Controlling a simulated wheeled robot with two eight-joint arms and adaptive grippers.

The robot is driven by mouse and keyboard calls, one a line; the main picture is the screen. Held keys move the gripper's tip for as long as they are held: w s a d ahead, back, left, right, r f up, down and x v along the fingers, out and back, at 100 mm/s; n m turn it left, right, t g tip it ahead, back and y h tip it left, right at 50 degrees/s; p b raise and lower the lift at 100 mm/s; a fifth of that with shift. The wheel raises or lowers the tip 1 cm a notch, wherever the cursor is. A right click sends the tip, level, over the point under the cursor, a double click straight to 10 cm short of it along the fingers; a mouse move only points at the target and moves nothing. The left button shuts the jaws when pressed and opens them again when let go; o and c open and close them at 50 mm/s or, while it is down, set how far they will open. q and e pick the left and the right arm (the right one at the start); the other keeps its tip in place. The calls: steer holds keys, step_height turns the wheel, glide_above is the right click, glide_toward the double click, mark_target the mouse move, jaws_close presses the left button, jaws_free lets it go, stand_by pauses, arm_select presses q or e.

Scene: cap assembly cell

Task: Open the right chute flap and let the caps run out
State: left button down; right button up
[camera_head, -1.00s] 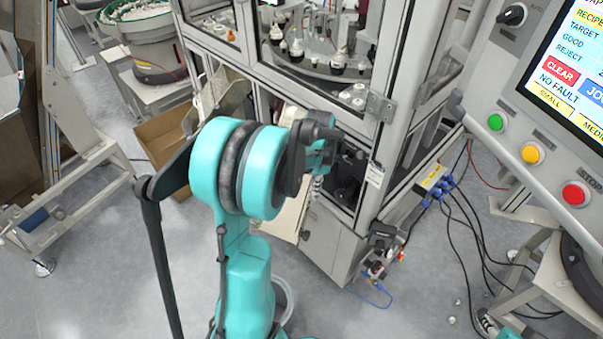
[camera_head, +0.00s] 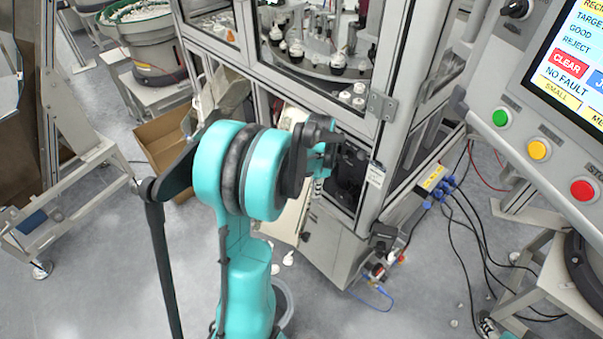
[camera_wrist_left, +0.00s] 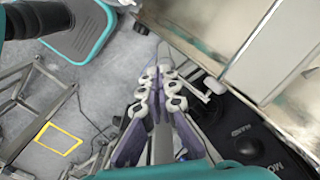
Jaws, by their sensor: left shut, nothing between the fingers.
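My left gripper (camera_wrist_left: 160,72) shows in the left wrist view, its fingers shut with nothing between them. In the head view my teal left arm hides most of it, near the dark opening (camera_head: 348,180) low in the machine frame. A small white knob on a stem (camera_wrist_left: 214,86) stands just right of the fingers; I cannot tell whether it belongs to the flap. The right chute flap cannot be made out clearly. Small white caps (camera_head: 288,258) lie on the floor beside the cream panel (camera_head: 290,222). My right gripper is not in view.
A control panel with buttons (camera_head: 538,150) overhangs the right side. Cables (camera_head: 450,215) run over the floor there. A cardboard box (camera_head: 160,140) and a parts bowl (camera_head: 145,35) stand at the left. Open floor (camera_head: 110,270) lies at the lower left.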

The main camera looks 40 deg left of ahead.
arm_select(q)
step_height(320, 180, up, 7)
steer(key=p, duration=0.4)
steer(key=shift+p, duration=0.35)
stand_by(0.3)
steer(key=s+d+n+t+b, duration=0.3)
steer(key=s+d, duration=0.3)
steer(key=d, duration=0.3)
steer(key=s+d+n+t+b, duration=0.4)
steer(key=s+d+b, duration=0.1)
steer(key=d, duration=0.5)
steer(key=shift+s+d+b, duration=0.15)
steer(key=shift+s+b, duration=0.15)
steer(key=shift+s, duration=0.05)
